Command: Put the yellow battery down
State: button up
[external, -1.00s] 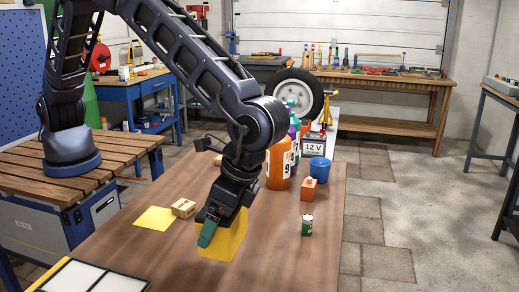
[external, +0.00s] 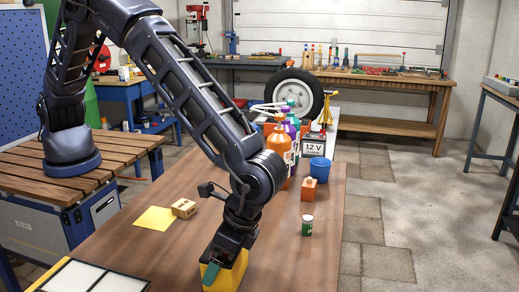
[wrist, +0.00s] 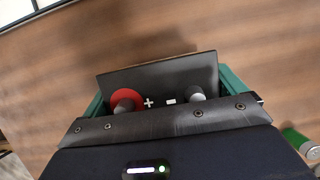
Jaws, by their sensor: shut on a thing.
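The yellow battery (external: 234,276) is in my gripper (external: 226,265), near the front edge of the external view. One teal finger lies along its near side; the other finger is hidden there. The battery's lower end is at the picture's bottom edge, so I cannot tell if it touches the brown table (external: 170,250). In the wrist view the battery's dark top (wrist: 160,78) shows a red and a grey terminal with plus and minus marks. The teal fingers of my gripper (wrist: 167,92) are on either side of it.
A white-panelled frame (external: 85,278) lies at the front left. A yellow sheet (external: 154,218) and a small cardboard box (external: 183,208) lie behind. The table's middle is clear.

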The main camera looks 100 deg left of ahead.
dwell(0.3)
jog(key=o, duration=1.4)
jog(key=shift+r, duration=0.1)
